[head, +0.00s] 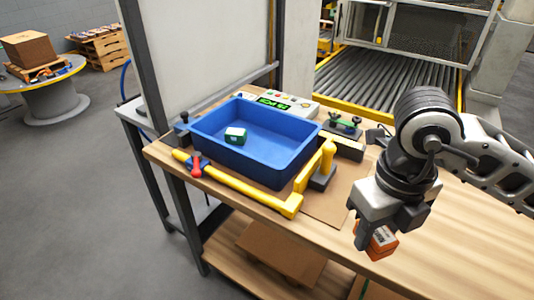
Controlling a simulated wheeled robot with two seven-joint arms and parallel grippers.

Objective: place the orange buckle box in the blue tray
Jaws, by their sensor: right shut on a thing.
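The orange buckle box (383,243) is a small orange block with a pale label on its side. My right gripper (373,232) is shut on it and holds it at the right of the head view, over the front part of the wooden table. The fingers hide part of the box. The blue tray (276,168) stands on the table to the left of the gripper, apart from it. My left gripper is not in view.
A yellow bar (245,190) with a red clamp (196,168) runs along the tray's front, and a yellow upright handle (327,158) stands at its right corner. A control panel with a green display (272,101) is behind the tray. The table's right side (460,235) is clear.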

